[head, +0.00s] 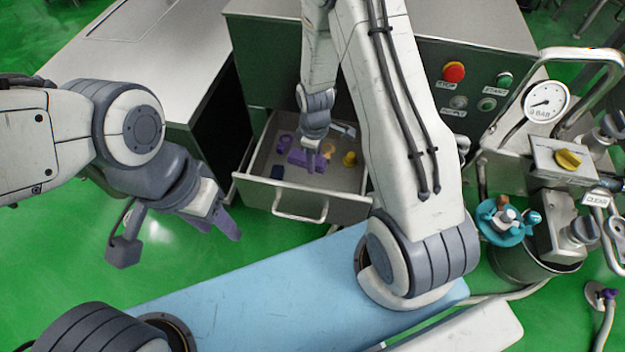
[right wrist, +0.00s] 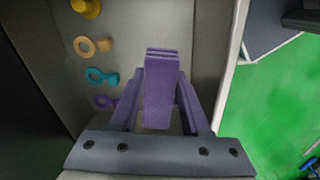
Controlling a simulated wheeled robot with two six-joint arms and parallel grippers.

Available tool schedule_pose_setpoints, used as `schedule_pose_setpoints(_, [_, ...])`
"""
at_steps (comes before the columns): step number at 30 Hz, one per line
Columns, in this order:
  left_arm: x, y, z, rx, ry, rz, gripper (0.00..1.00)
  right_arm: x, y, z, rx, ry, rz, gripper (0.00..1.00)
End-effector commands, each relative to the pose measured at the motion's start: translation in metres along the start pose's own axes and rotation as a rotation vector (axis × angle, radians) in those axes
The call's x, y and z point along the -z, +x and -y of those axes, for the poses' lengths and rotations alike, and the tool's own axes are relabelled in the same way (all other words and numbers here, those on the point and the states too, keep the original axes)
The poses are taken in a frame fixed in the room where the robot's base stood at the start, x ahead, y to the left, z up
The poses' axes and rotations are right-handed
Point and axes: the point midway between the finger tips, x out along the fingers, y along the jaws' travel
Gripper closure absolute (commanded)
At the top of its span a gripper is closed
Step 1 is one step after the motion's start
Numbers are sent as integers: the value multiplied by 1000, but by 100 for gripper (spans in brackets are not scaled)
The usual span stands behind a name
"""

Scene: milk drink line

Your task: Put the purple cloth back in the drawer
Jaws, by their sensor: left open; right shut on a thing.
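The purple cloth (right wrist: 162,88) is a folded strip between the fingers of my right gripper (right wrist: 158,105) in the right wrist view. In the head view the cloth (head: 298,158) and my right gripper (head: 311,155) are over the inside of the open drawer (head: 345,212). That gripper is shut on the cloth. I cannot tell whether the cloth touches the drawer floor. My left gripper (head: 226,222) is open and empty, left of the drawer and outside it.
The drawer holds a yellow knob-like piece (head: 349,158), an orange ring piece (right wrist: 95,46), a teal piece (right wrist: 102,76), a purple ring piece (right wrist: 106,101) and a dark blue block (head: 277,172). A control panel with a red button (head: 453,72) stands above. A gauge (head: 546,102) is right.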

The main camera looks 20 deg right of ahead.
Motion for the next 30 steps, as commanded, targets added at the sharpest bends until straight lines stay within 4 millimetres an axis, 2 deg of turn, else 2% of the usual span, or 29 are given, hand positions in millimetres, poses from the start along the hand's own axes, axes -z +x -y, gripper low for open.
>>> schedule_pose_setpoints(1, [-1, 16, 1, 0, 0, 0, 50, 0, 20, -2, 1, -47, 0, 100])
schedule_pose_setpoints(5, [-1, 25, 2, 0, 0, -1, 50, 1, 33, -4, 0, -136, 0, 100])
schedule_pose_setpoints(13, [-1, 24, 2, 0, 0, -1, 50, 1, 75, -4, 3, -164, 2, 100])
schedule_pose_setpoints(20, [-1, 24, 2, 0, 0, -1, 50, 1, 99, -4, 2, -162, 1, 100])
schedule_pose_setpoints(24, [-1, 24, 2, 0, 0, -1, 50, 1, 121, -4, 2, -162, 1, 100])
schedule_pose_setpoints(30, [-1, 24, 2, 0, 0, -1, 50, 1, 133, -4, 0, -162, 0, 100])
